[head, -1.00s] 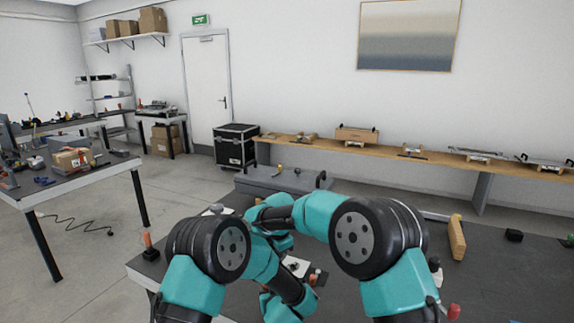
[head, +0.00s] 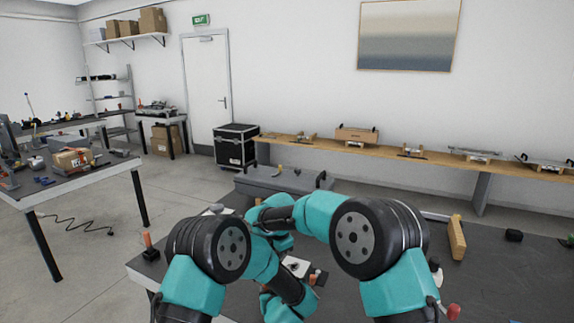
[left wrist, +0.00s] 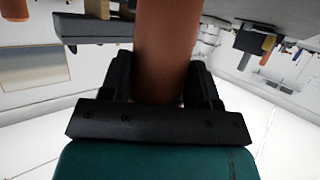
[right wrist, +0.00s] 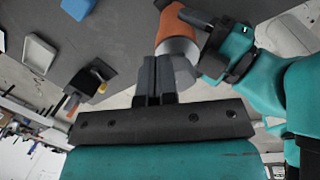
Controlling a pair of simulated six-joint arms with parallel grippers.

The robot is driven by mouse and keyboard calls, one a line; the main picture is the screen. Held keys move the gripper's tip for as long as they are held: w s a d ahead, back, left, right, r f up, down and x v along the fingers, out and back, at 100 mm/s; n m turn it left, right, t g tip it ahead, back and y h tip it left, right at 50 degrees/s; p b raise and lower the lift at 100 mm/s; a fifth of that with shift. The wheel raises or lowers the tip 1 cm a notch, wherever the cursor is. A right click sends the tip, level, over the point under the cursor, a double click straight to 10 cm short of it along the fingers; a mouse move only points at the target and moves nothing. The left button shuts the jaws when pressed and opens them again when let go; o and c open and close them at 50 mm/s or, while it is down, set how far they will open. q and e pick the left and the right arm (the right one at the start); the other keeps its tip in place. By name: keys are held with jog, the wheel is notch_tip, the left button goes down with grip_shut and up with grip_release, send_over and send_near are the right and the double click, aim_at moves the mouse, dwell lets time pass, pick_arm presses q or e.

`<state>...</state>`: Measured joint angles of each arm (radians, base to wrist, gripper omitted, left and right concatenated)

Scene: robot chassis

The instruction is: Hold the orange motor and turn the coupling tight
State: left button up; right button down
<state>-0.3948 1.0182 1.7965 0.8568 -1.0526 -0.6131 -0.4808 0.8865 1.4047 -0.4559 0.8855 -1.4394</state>
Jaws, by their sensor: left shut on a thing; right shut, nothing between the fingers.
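The orange motor (left wrist: 165,50) is a smooth orange cylinder that fills the middle of the left wrist view. My left gripper (left wrist: 165,78) is shut on it, with one black finger on each side. In the right wrist view the motor (right wrist: 172,22) is tilted, with a silver-grey part (right wrist: 181,58), seemingly the coupling, at its near end. My right gripper (right wrist: 155,68) is shut and empty, its fingertips close beside the silver part; I cannot tell if they touch. In the head view my arms hide both grippers and the motor.
The dark table (head: 500,270) holds a wooden-handled tool (head: 457,238) and a small black object (head: 514,235) at right. A red-topped item (head: 453,311) is near my right arm. The right wrist view shows a white tray (right wrist: 40,52) and a blue object (right wrist: 78,8).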

jog(key=shift+s+d+f, duration=0.8)
jog(key=shift+s+f, duration=0.05)
jog(key=shift+s+d+f, duration=0.15)
jog(key=shift+s+d, duration=0.1)
jog(key=shift+s, duration=0.45)
jog(key=shift+w+d, duration=0.15)
jog(key=shift+d, duration=0.25)
dwell(0.6)
notch_tip(320, 180, up, 7)
jog(key=shift+s+f, duration=0.2)
jog(key=shift+s, duration=0.15)
jog(key=shift+a, duration=0.1)
jog(key=shift+w+a+r, duration=0.4)
jog(key=shift+w+a, duration=0.15)
jog(key=shift+a, duration=0.05)
jog(key=shift+w+a+r, duration=0.35)
jog(key=shift+w+a, duration=0.15)
jog(key=shift+a, duration=0.05)
jog(key=shift+f, duration=0.15)
